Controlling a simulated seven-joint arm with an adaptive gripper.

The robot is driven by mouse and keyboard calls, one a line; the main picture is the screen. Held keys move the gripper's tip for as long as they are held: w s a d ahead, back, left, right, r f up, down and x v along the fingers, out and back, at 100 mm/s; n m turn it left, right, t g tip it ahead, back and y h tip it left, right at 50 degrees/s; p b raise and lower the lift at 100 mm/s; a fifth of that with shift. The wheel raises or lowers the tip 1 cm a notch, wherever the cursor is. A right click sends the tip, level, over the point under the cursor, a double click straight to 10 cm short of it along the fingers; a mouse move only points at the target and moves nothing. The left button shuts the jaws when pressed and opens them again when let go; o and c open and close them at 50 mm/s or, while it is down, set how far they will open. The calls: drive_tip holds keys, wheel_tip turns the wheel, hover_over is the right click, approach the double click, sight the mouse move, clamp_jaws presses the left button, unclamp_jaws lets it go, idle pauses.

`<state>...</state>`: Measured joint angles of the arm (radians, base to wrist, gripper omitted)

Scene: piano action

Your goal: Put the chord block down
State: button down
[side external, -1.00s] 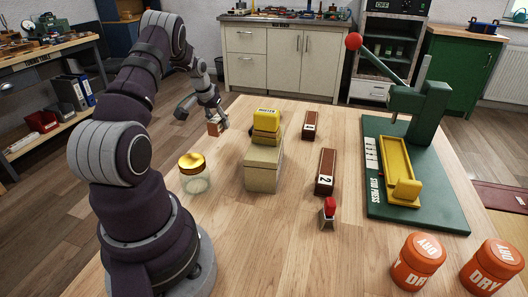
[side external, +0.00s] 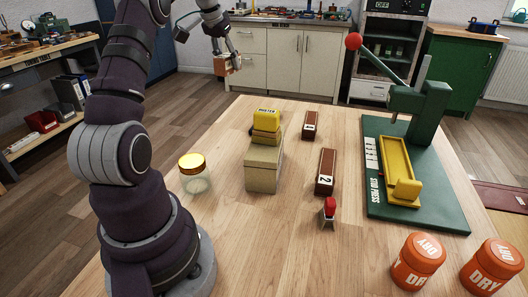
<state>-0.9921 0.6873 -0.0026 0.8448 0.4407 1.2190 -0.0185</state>
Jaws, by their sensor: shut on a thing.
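My gripper (side external: 232,62) is shut on a small tan-brown wooden block (side external: 222,66), likely the chord block, though no label shows on it. It holds the block in the air, above and beyond the table's far left edge as seen here. The fingers cover part of the block. Two brown blocks lie on the table, one marked 2 (side external: 326,170) and a smaller one (side external: 313,123) farther back.
A tan box stack (side external: 262,168) with a yellow block (side external: 265,119) on top stands mid-table. A gold-lidded jar (side external: 195,173) is left, a red-tipped stamp (side external: 329,213) in front. A green press (side external: 420,190) stands right, near orange DRY jars (side external: 418,262). The front middle is clear.

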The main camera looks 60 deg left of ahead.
drive_tip(key=w+d+m+h, duration=0.1)
drive_tip(key=w+d+m, duration=0.4)
drive_tip(key=d, duration=0.7)
drive_tip(key=m+h, duration=0.5)
drive_tip(key=m, duration=0.5)
hover_over(327, 257)
drive_tip(key=a, duration=0.1)
drive_tip(key=f, duration=1.4)
drive_tip(key=s+f, duration=0.1)
drive_tip(key=f, duration=0.6)
drive_tip(key=shift+f, duration=0.2)
drive_tip(key=c, duration=0.7)
unclamp_jaws()
drive_tip(key=shift+c, duration=0.2)
drive_tip(key=shift+r, duration=0.1)
